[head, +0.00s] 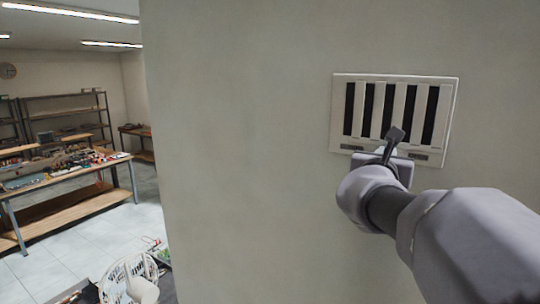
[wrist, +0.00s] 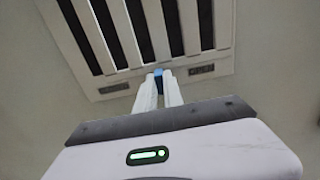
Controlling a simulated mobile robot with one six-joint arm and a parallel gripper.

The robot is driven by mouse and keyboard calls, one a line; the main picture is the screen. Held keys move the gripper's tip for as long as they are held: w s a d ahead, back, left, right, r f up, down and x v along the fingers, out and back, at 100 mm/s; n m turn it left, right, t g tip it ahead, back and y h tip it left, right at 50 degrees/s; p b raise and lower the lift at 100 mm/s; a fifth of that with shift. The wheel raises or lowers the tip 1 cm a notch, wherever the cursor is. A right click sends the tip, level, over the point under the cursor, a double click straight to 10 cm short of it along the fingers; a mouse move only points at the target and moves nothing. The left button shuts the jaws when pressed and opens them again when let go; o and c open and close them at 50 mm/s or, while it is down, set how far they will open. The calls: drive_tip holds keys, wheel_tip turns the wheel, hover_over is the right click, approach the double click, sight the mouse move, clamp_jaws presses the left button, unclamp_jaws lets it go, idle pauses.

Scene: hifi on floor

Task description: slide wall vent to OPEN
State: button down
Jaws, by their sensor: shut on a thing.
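The wall vent (head: 453,112) is a pale rectangular grille on the grey wall, with dark slots between light vertical slats. It fills the top of the wrist view (wrist: 74,50). A small blue tab (wrist: 158,72) shows at the vent's lower edge, between the labels. My gripper (wrist: 159,80) has its two pale fingers closed together on this tab. In the head view, my gripper (head: 390,150) is at the vent's lower edge, and my arm hides the tab there.
The wall (head: 245,150) around the vent is bare. Far left, beyond the wall's edge, stand a workbench (head: 65,180) with small items and metal shelves (head: 68,112). A white chair-like object (head: 140,285) and clutter lie low on the floor at bottom left.

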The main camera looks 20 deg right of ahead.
drive_tip(key=c, duration=1.6)
unclamp_jaws()
drive_tip(key=shift+s+d, duration=0.1)
drive_tip(key=shift+o, duration=0.7)
drive_tip(key=shift+s+d, duration=0.1)
drive_tip(key=b+v, duration=0.2)
drive_tip(key=v, duration=1.5)
drive_tip(key=shift+a, duration=0.3)
